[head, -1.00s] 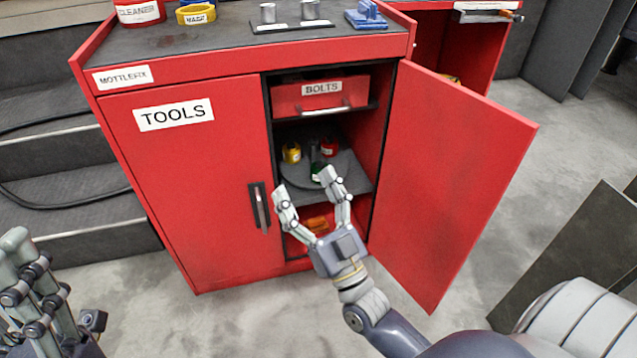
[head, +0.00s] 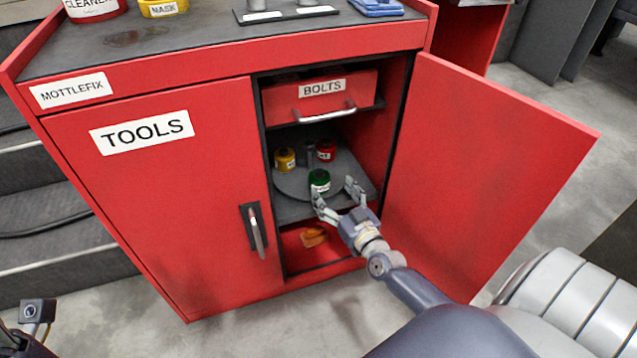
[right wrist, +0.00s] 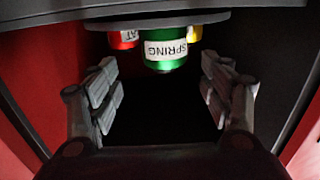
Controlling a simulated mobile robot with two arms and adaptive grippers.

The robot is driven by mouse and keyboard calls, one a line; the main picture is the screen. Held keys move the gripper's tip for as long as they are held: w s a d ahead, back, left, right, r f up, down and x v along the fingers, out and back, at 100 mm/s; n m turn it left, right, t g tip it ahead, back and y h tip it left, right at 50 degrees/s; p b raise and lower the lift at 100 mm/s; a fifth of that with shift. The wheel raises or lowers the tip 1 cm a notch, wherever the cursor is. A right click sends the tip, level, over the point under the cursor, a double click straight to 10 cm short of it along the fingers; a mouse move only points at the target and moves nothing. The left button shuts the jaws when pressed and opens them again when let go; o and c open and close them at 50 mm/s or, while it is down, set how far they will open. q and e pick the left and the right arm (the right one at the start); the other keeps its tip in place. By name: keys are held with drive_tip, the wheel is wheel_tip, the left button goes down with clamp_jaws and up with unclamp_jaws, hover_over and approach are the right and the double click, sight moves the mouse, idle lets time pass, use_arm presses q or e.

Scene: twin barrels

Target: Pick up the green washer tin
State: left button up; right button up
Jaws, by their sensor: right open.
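The green tin (head: 319,180) stands at the front of the grey round turntable (head: 290,187) inside the open cabinet. In the right wrist view the green tin (right wrist: 168,62) appears upside down, and its white label reads SPRING, not washer. My right gripper (head: 336,194) is open and empty at the cabinet opening, just in front of the tin. In the right wrist view its fingers stand wide apart, with the tin beyond them, between the two sides. My left gripper's fingers are out of view; only a bit of my left arm shows at the lower left.
A yellow tin (head: 285,159) and a red tin (head: 326,150) stand behind the green one, with a dark post between them. A BOLTS drawer (head: 320,98) hangs above. The open red door (head: 480,180) stands to the right. An orange object (head: 314,236) lies below.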

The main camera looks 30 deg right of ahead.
sight(324, 185)
drive_tip(key=w, duration=0.1)
drive_tip(key=w+b, duration=0.1)
drive_tip(key=w, duration=0.1)
drive_tip(key=w+b, duration=0.1)
drive_tip(key=shift+w+a+f, duration=0.1)
drive_tip(key=shift+w+f, duration=0.2)
drive_tip(key=shift+f, duration=0.05)
drive_tip(key=shift+w+r, duration=0.1)
drive_tip(key=shift+w, duration=0.5)
drive_tip(key=c, duration=1.3)
